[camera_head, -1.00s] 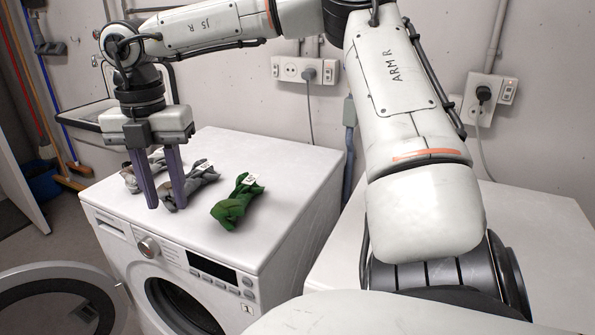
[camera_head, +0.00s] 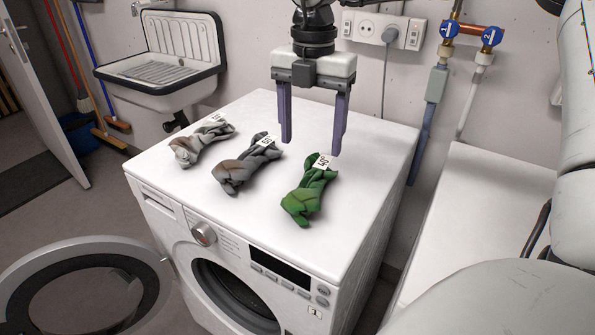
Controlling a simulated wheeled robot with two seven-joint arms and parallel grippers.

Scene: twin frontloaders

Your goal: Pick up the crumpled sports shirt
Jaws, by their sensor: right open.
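Three crumpled garments with small white tags lie in a row on top of a white washing machine (camera_head: 265,118): a whitish one with tan patches (camera_head: 195,146), a grey one (camera_head: 240,171) and a green one (camera_head: 305,197). I cannot tell for certain which is the sports shirt; the tags are too small to read. My right gripper (camera_head: 312,147) points down with its two fingers apart and nothing between them. In the picture its fingertips are just above the green garment, near its tag end, and apart from it. My left gripper is out of view.
The washing machine's round door (camera_head: 75,245) hangs open at the lower left. A sink (camera_head: 160,72) is on the back wall at left. A wall socket (camera_head: 384,31) and pipes with blue-handled valves (camera_head: 468,34) are behind. Another white top (camera_head: 480,210) stands at right.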

